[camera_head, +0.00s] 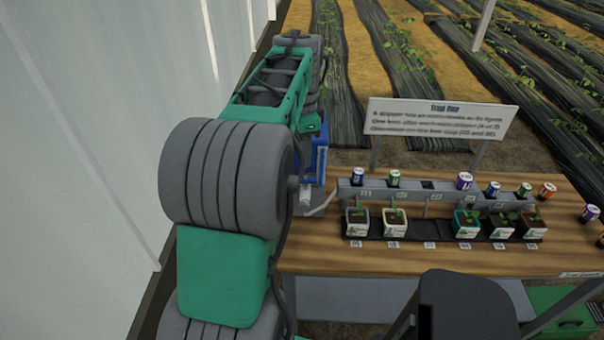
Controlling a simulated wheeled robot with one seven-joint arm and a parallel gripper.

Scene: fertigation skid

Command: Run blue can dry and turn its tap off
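A blue can (357,174) stands upright at the left end of a grey rail (410,194) on the wooden bench. A second blue can (493,188) stands further right on the same rail. Small fittings show along the rail's front, but they are too small to tell which way any tap is turned. A dark pot (501,230) stands below the right one. My arm rises at the left of the picture; my gripper cannot be made out.
Green cans (393,178) (524,190), a purple can (464,180) and an orange can (547,191) stand nearby. A sign (440,118) is behind the rail. A pale wall (90,150) borders the left. The bench front (430,262) is clear.

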